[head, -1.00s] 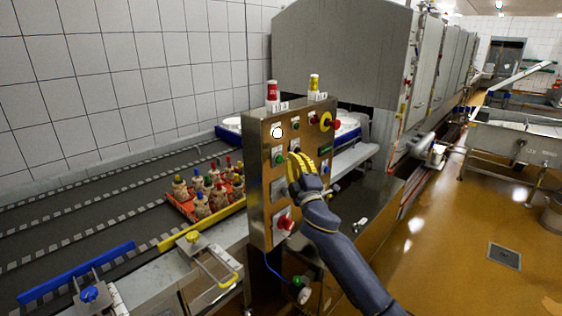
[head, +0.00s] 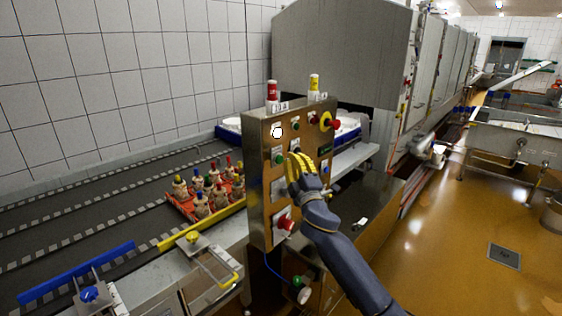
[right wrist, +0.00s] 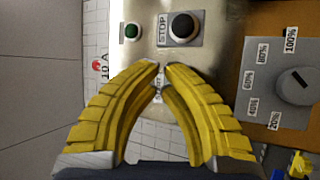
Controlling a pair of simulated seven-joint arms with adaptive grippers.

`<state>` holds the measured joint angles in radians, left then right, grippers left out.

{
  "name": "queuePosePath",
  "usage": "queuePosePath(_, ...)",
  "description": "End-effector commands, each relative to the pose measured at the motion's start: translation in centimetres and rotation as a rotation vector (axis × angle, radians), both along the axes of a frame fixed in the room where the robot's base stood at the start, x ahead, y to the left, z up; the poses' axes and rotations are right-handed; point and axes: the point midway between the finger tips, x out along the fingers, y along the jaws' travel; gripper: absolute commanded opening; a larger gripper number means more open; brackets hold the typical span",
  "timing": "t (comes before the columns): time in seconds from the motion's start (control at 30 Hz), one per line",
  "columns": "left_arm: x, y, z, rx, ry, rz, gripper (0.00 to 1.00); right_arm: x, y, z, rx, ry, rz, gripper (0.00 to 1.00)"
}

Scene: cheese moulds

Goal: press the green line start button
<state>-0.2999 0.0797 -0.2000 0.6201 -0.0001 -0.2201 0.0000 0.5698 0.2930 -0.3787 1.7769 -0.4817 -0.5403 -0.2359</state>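The metal control box (head: 262,205) stands upright in the middle of the head view. A green button (head: 278,159) is on its face, with another green button (head: 295,125) higher up. My right gripper (head: 294,157) is in front of the face, just right of the lower green button. In the right wrist view its yellow fingertips (right wrist: 161,67) are together, with nothing seen between them. The fingertips partly cover a small label. Contact with the panel cannot be told. My left gripper is not in view.
A red mushroom button (head: 285,223) and a red knob on yellow (head: 328,121) stick out of the box. A percentage dial (right wrist: 295,82) is beside the fingers.

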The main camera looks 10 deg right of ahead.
Motion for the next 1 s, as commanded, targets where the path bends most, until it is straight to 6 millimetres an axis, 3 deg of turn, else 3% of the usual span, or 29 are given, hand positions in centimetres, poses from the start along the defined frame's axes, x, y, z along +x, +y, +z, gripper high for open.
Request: queuePosePath(1.0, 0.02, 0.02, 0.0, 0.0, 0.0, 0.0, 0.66, 0.7, 0.5, 0.0, 0.0, 0.0, 0.0, 0.0)
